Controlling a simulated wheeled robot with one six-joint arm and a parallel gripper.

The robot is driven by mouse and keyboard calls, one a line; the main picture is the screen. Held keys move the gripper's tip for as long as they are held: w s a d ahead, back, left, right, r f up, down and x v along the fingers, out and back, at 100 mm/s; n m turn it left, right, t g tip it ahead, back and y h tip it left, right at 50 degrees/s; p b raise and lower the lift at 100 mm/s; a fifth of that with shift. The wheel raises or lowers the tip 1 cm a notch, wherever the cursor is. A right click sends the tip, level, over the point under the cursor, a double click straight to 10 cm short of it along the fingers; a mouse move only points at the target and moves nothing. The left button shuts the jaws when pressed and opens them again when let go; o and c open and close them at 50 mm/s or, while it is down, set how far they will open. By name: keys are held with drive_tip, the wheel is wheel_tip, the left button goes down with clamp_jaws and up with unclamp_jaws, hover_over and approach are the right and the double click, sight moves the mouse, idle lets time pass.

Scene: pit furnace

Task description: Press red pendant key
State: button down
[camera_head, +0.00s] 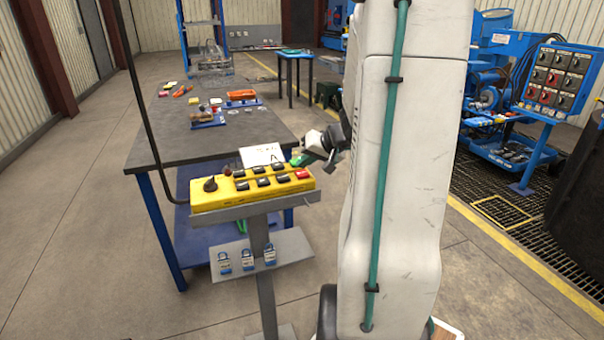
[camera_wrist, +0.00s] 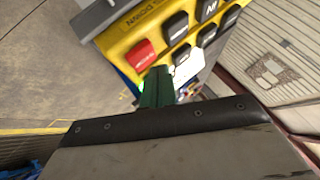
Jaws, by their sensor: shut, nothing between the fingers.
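The yellow pendant (camera_head: 250,186) lies on a grey stand shelf in the head view, with two rows of black keys and a dark rotary knob at its left end. Its red key (camera_head: 302,174) is at the right end. In the wrist view the red key (camera_wrist: 140,54) shows at the left end of the yellow pendant (camera_wrist: 118,38), with black keys beside it. My gripper (camera_head: 304,158) is just above and behind the red key in the head view. Its green fingers (camera_wrist: 158,86) are shut and empty, near the red key. Whether they touch it cannot be told.
A white card (camera_head: 262,155) stands behind the pendant. The dark workbench (camera_head: 160,140) behind holds tools and an orange tray (camera_head: 242,95). Several padlocks (camera_head: 247,258) sit on the stand's lower shelf (camera_head: 285,250). A black cable runs to the pendant's left end. Floor at left is clear.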

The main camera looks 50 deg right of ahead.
sight(305, 174)
drive_tip(key=shift+f, duration=0.1)
drive_tip(key=shift+f, duration=0.35)
drive_tip(key=shift+f, duration=0.45)
idle(0.7)
drive_tip(key=shift+r, duration=0.9)
drive_tip(key=shift+r, duration=0.1)
drive_tip(key=shift+r, duration=2.4)
